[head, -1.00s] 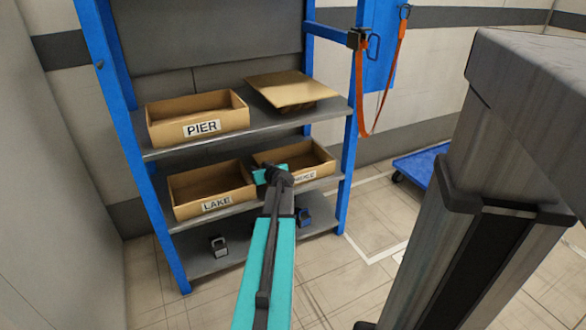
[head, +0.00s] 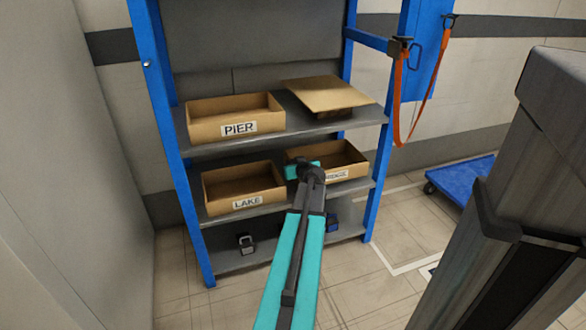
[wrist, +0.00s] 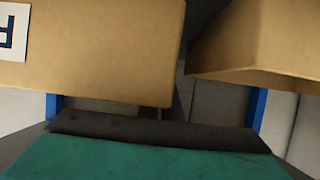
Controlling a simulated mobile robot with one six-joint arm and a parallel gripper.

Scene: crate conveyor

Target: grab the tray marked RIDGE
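The cardboard tray marked RIDGE (head: 352,164) stands on the middle shelf, right of the tray marked LAKE (head: 244,190). My arm covers the left part of its front, and the first letters of its label are partly hidden. My gripper (head: 305,170) is at the front left of the RIDGE tray; whether it touches is unclear. The wrist view looks upside down: the RIDGE tray's front (wrist: 100,55) is close, with part of its label at the left edge. The LAKE tray (wrist: 255,40) is at right there. The finger opening is not visible.
The shelf rack has blue posts (head: 172,140). A tray marked PIER (head: 238,128) and a box with a flat board (head: 325,93) stand on the shelf above. Small dark items (head: 246,243) sit below. A blue cart (head: 462,182) is on the floor at right.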

